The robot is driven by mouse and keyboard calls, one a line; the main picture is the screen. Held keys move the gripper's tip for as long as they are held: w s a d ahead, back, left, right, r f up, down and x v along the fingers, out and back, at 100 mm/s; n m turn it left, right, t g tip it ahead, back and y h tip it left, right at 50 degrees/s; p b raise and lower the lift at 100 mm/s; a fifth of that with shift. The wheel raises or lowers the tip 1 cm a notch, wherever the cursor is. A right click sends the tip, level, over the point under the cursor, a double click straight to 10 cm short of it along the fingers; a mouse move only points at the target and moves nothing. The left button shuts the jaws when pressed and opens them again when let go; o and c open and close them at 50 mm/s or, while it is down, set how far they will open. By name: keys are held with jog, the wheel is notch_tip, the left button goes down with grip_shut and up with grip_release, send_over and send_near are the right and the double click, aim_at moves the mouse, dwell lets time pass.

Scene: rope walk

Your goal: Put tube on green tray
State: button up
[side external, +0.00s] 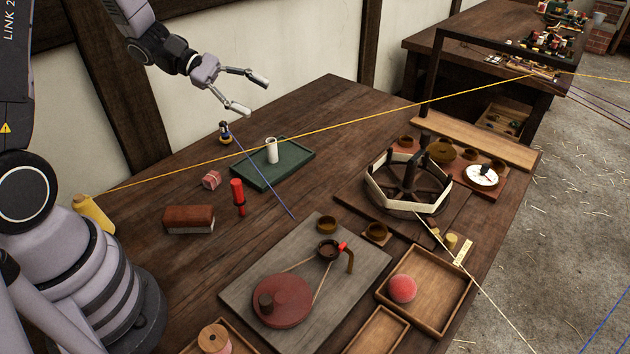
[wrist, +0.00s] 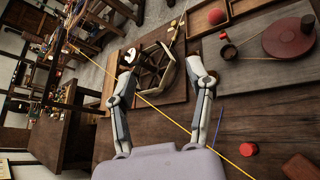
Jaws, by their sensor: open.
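A white tube (side external: 272,152) stands upright on the green tray (side external: 252,178), near the tray's middle. The tray lies flat on the dark wooden table. My gripper (side external: 252,95) is open and empty, up in the air above and behind the tube, apart from it. The wrist view also shows my gripper (wrist: 160,75) with its fingers spread wide and nothing between them. I cannot make out the tube or the green tray in the wrist view.
A yellow cord (side external: 345,123) stretches across the table near the tube. Around the tray are a red cylinder (side external: 238,192), a reddish roll (side external: 211,180), a brush (side external: 190,218) and a small dark-and-yellow item (side external: 224,130). A reel (side external: 410,185) stands right.

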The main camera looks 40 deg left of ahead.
jog(key=s+d+r+m+g+y, duration=0.2)
jog(key=s+r+m, duration=0.1)
jog(key=s+m, duration=0.25)
jog(key=s+d+r+m+g+y, duration=0.1)
jog(key=s+r+m+g+y, duration=0.2)
jog(key=s, duration=0.4)
jog(key=s+a+r+m+t+y, duration=0.5)
jog(key=s+a+m+y, duration=0.2)
jog(key=s+m, duration=0.1)
jog(key=shift+r, duration=0.15)
